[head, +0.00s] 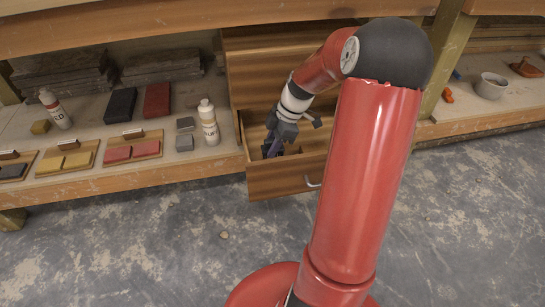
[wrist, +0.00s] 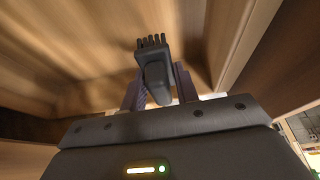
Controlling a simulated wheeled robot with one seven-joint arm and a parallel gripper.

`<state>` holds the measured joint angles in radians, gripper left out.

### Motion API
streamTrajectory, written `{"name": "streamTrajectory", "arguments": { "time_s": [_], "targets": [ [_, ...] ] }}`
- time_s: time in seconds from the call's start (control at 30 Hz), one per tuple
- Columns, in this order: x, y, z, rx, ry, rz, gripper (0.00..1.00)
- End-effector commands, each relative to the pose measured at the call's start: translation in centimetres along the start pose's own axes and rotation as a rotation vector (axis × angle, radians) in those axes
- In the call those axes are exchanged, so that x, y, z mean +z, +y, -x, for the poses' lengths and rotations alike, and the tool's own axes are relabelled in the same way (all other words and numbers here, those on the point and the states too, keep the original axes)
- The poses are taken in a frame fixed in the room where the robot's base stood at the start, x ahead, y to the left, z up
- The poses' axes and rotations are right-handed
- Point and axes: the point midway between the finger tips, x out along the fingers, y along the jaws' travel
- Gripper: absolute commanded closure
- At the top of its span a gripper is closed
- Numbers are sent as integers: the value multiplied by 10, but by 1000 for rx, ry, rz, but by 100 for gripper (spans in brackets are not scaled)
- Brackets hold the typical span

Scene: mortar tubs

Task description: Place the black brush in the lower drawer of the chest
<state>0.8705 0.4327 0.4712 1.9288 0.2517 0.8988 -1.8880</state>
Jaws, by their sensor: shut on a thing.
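My gripper (head: 273,148) is inside the open lower drawer (head: 277,181) of the wooden chest, with its fingers pointing down. In the wrist view my gripper (wrist: 158,90) is shut on the black brush (wrist: 154,72), whose bristles point away from the gripper. The drawer's pale wooden walls (wrist: 232,38) surround the brush in that view. I cannot tell whether the brush touches the drawer floor. In the head view the brush is mostly hidden by the gripper and the drawer front. The upper part of the chest (head: 262,75) is closed above the drawer.
On the shelf left of the chest stand a white bottle (head: 209,124), another bottle (head: 55,108), a black block (head: 121,105), a red block (head: 157,100) and small coloured trays (head: 133,150). A white bowl (head: 491,86) sits on the right shelf. My arm hides part of the drawer's right side.

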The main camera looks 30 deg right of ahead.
Motion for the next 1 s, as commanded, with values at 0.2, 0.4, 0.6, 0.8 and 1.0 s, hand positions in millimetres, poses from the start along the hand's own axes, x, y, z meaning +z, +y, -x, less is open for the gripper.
{"name": "streamTrajectory", "arguments": {
  "time_s": [0.2,0.4,0.6,0.8,1.0],
  "targets": [
    [7,-1,-18,-2,1,-1,93],
    [18,0,-43,-1,1,-2,93],
    [18,0,-42,1,0,-1,93],
    [18,0,-44,0,0,-1,63],
    [18,0,-44,0,0,-1,48]
  ]
}}
